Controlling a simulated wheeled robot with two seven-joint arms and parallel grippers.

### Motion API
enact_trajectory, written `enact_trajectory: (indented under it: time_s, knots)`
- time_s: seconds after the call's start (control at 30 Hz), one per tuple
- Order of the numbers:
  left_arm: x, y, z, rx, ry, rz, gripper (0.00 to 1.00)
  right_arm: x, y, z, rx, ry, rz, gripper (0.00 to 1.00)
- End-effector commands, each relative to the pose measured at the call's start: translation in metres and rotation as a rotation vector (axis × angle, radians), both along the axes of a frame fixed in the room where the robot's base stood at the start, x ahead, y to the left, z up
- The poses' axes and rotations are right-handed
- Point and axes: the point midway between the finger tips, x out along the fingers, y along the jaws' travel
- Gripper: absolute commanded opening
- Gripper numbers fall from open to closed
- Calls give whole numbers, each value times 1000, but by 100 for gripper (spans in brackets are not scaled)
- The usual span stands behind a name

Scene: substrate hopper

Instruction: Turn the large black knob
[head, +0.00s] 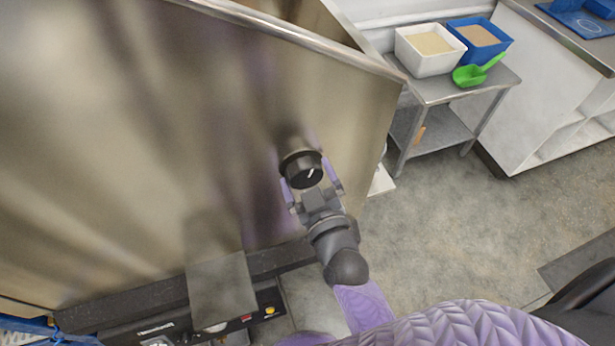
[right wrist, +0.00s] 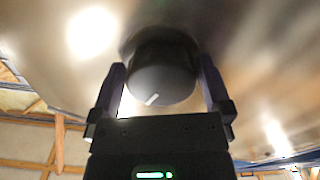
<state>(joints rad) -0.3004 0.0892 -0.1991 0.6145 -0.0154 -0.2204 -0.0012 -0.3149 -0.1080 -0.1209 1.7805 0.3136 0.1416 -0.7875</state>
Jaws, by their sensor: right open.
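The large black knob (head: 301,169) is on the side of the brushed metal hopper (head: 150,130) in the head view. A white pointer line shows on its face. My right gripper (head: 312,186) is at the knob, with one finger on each side of it. In the right wrist view the knob (right wrist: 160,75) sits between the two open fingers (right wrist: 161,85), and its white mark points down and to the left. Narrow gaps seem to show beside the knob; I cannot tell whether a finger touches it. My left gripper is not in view.
A metal side table (head: 440,88) at the upper right holds a white bin (head: 428,62), a blue bin (head: 490,57) and a green scoop (head: 470,76). A control panel (head: 180,328) with a yellow button is below the hopper. The floor (head: 440,220) to the right is clear.

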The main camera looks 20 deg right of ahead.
Motion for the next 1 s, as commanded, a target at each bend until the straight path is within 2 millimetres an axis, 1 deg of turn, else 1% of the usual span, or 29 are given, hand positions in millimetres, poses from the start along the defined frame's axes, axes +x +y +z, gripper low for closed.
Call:
enact_trajectory:
  time_s: [0.17,0.27,0.3,0.47,0.5,0.77,1.0]
  knots:
    - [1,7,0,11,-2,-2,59,0,0,0,0,1,0,100]
    - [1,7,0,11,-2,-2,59,0,0,0,0,1,0,81]
    - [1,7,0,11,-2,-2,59,0,0,0,0,1,0,72]
    - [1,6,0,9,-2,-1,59,0,0,0,0,1,0,39]
    - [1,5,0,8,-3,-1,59,0,0,0,0,1,0,30]
    - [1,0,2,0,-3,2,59,0,0,0,28,3,0,30]
    - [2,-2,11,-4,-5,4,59,0,1,1,162,9,2,30]
